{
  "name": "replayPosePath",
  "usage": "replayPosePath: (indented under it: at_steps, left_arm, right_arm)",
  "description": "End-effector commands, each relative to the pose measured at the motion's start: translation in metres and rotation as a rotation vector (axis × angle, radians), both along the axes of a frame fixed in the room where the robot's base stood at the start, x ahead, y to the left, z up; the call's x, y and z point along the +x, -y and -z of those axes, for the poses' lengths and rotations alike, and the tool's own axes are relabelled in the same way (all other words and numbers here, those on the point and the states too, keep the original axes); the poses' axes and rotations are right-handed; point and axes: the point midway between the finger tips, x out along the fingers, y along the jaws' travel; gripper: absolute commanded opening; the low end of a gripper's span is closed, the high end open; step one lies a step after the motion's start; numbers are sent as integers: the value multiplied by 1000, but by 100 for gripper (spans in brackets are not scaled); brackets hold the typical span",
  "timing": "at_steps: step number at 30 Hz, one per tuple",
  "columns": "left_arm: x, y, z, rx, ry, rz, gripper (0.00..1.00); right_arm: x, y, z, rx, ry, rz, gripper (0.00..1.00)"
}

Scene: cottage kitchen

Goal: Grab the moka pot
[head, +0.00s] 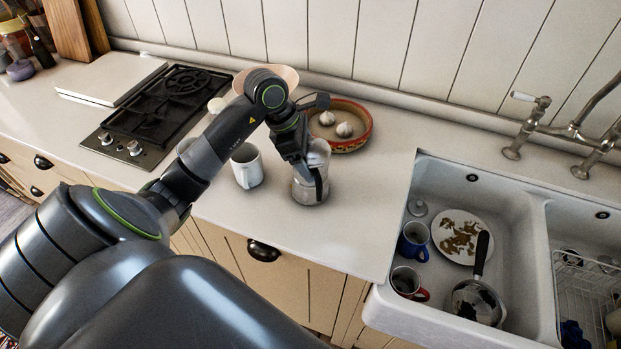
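The metal moka pot (308,192) stands upright on the white countertop, left of the sink. Its dark handle (319,184) faces the front right. My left gripper (306,172) comes down over the pot from the upper left and hides part of its upper body. The fingertips are at or very near the pot; whether they touch it, and whether they are open or shut, I cannot tell. My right gripper is not in view.
A white mug (246,168) stands just left of the pot. A red-rimmed bowl (352,143) with garlic bulbs is behind it. A gas hob (158,112) lies left. The sink (415,185) at right holds mugs, a plate and a pan. The counter between pot and sink is clear.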

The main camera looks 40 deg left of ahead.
Motion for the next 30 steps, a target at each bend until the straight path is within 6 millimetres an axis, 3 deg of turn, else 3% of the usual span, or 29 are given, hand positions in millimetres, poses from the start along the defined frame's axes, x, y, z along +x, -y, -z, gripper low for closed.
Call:
replayPosePath:
  at_steps: [1, 8, 17, 30]
  left_arm:
    - [0, 0, 0, -1, -2, 1, 52]
    - [-1, 0, 1, -1, -2, 1, 24]
    - [0, 0, -5, 1, 3, 1, 24]
    - [1, 0, -80, 2, 7, 1, 24]
  right_arm:
    - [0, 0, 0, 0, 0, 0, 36]
    - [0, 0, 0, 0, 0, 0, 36]
    - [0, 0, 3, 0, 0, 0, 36]
    - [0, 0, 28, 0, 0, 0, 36]
